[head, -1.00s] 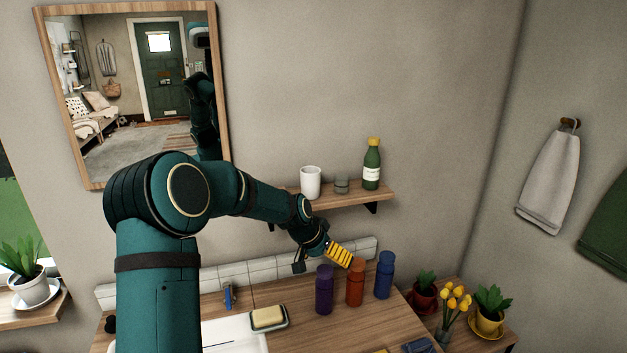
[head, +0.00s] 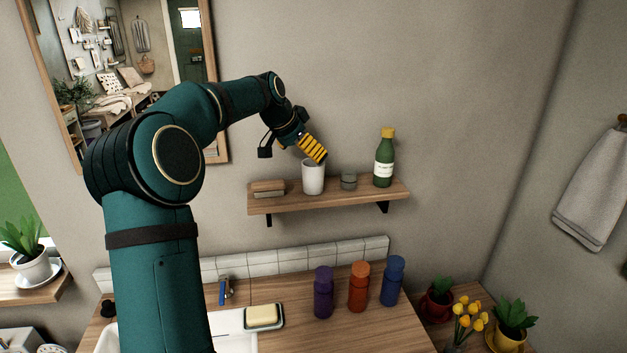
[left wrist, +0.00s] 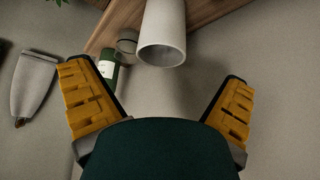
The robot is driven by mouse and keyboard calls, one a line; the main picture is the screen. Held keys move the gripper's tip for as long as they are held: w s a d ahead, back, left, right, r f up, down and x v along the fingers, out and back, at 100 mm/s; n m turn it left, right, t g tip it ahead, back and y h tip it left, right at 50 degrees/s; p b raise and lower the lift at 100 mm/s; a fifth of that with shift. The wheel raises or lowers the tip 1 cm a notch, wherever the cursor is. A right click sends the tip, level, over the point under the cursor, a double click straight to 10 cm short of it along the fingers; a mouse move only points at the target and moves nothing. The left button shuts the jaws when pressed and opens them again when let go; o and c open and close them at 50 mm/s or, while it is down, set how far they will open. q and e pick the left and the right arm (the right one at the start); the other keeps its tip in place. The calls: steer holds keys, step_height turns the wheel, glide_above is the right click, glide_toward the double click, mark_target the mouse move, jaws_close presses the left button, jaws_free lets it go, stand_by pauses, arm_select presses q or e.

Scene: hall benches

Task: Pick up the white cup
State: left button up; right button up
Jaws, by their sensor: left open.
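The white cup (head: 313,180) stands upright on the wooden wall shelf (head: 340,201), between a wooden block and a small grey jar. My left gripper (head: 313,150) is at the cup's upper rim in the head view, its yellow fingers partly in front of the cup's top. In the left wrist view the cup (left wrist: 162,35) is ahead, at the top middle, its open mouth showing. The yellow fingers (left wrist: 157,100) are spread wide and empty, with the cup beyond their tips. My right gripper is not in view.
A small grey jar (head: 348,181) and a green bottle (head: 384,160) with a yellow cap stand right of the cup. A wooden block (head: 268,188) lies left of it. Purple (head: 323,291), orange (head: 358,287) and blue (head: 393,281) bottles stand on the counter below. The wall is behind the shelf.

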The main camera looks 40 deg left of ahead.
mark_target(313, 163)
arm_select(q)
steer(key=shift+x, duration=3.05)
steer(key=shift+w+a+r, duration=0.1)
steer(key=shift+w+r, duration=0.05)
steer(key=shift+w, duration=0.05)
steer(key=shift+c, duration=0.3)
steer(key=c, duration=1.2)
